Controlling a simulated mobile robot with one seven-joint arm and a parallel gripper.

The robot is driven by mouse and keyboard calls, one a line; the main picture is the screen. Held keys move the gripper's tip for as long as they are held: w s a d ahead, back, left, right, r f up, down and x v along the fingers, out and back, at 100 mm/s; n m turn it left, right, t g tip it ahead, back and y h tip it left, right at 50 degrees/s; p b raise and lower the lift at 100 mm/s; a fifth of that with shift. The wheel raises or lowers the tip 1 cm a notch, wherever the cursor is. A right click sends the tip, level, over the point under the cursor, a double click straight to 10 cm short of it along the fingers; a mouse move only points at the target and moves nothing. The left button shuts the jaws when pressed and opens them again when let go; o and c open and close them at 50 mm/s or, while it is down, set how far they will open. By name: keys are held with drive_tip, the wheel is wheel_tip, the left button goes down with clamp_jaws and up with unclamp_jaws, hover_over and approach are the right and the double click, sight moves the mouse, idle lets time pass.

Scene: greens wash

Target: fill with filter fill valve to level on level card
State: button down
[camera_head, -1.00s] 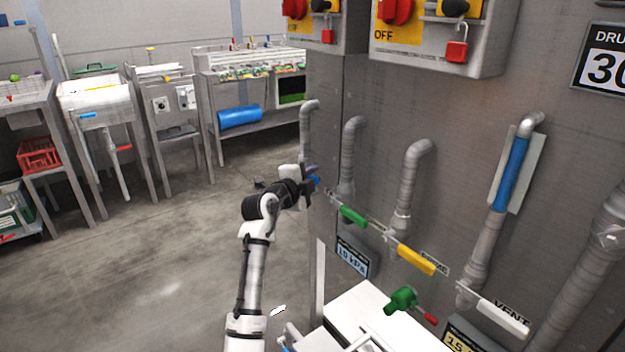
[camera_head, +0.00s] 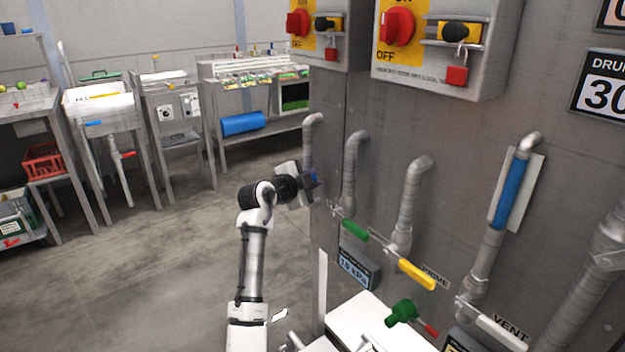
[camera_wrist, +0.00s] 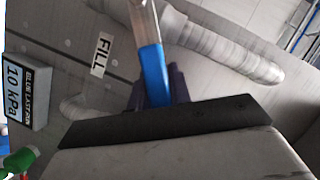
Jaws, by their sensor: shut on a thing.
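The fill valve's blue handle (camera_wrist: 152,72) lies between the dark fingers of my gripper (camera_wrist: 158,92) in the wrist view, beside a FILL label (camera_wrist: 102,54). In the head view my gripper (camera_head: 308,181) is shut on this blue handle (camera_head: 314,176) at the left end of the valve row, and the fingers hide most of it. At the right, a sight tube with a blue column (camera_head: 511,193) stands in front of a pale card (camera_head: 527,184), which looks like the level card. Any mark on the card is too small to read.
Green (camera_head: 355,229), yellow PRIME (camera_head: 417,274) and white VENT (camera_head: 502,333) handles run along the grey panel. A kPa display (camera_head: 357,267) hangs below the row. A green valve (camera_head: 402,312) is lower down. Open floor (camera_head: 165,265) lies left of my arm.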

drive_tip(key=c, duration=1.3)
unclamp_jaws()
drive_tip(key=b+v, duration=0.1)
drive_tip(key=v, duration=1.2)
drive_tip(key=shift+s+a+b, duration=0.3)
